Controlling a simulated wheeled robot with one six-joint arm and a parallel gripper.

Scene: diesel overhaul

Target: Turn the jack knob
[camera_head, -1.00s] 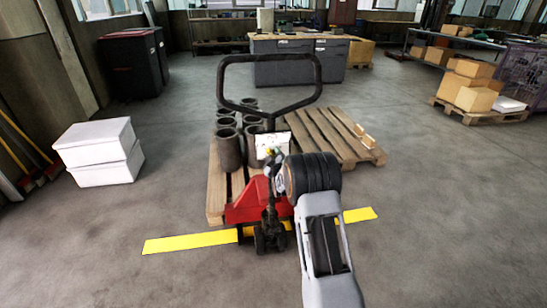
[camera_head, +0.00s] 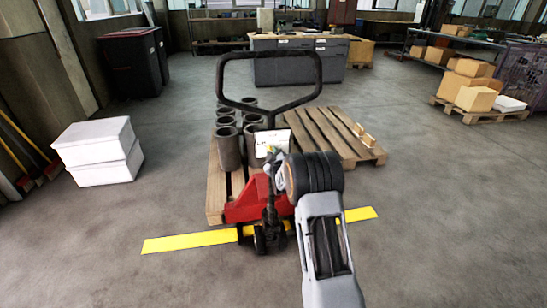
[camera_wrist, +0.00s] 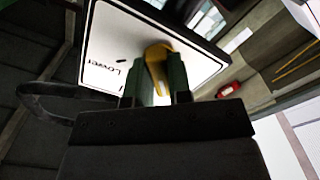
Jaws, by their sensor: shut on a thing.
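The red pallet jack (camera_head: 250,205) stands in the middle of the head view with its black loop handle (camera_head: 318,80) upright. A white sign plate (camera_head: 262,150) is on the handle's shaft. In the wrist view the plate (camera_wrist: 105,50) reads "Lower" and fills the upper middle. The yellow jack knob (camera_wrist: 155,58) is in front of the plate. My gripper (camera_wrist: 157,85) is shut on the knob, with a green finger on each side of it. In the head view my wrist hides part of the jack, and the grip on the knob is too small to make out.
Wooden pallets (camera_head: 325,140) lie behind the jack, with several dark cylinder liners (camera_head: 228,148) on the left one. White boxes (camera_head: 98,152) stand at left. A yellow floor stripe (camera_head: 190,242) runs under the jack. The floor around is mostly clear.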

